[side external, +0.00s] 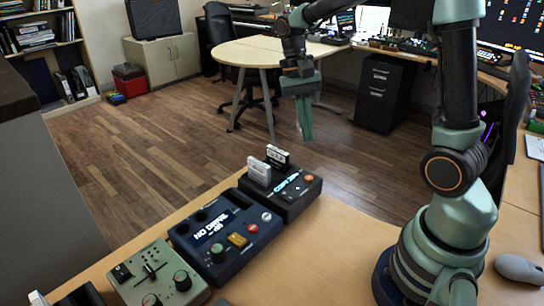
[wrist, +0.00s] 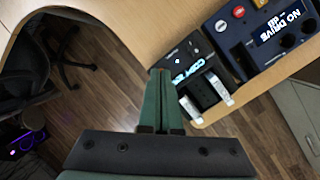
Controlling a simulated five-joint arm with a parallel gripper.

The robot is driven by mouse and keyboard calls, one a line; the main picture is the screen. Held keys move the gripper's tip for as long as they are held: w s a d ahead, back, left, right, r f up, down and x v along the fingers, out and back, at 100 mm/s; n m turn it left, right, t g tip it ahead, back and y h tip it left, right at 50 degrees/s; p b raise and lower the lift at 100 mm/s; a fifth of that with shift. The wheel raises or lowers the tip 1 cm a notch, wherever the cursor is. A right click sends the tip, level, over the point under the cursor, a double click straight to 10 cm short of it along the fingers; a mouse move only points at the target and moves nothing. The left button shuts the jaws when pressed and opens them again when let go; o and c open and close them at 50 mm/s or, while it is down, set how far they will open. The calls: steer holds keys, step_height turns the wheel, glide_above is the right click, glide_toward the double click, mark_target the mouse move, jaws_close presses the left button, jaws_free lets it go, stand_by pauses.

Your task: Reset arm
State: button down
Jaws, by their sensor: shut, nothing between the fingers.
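My gripper (side external: 306,137) shows in the side external view as a green pair of fingers pointing down. It hangs in the air beyond the table edge, to the right of and above the black box with two upright cartridges. In the wrist view my gripper (wrist: 162,74) has its green fingers together with nothing between them. The fingertips appear beside the black box (wrist: 181,63) in that view, but they are apart from it in the side view.
A mouse (side external: 519,268) lies at right.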

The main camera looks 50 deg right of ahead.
steer(key=s+a+r+n+t, duration=0.4)
steer(key=a+r+n+t, duration=0.2)
steer(key=n+t, duration=0.3)
steer(key=shift+s+h, duration=0.2)
steer(key=shift+h, duration=0.1)
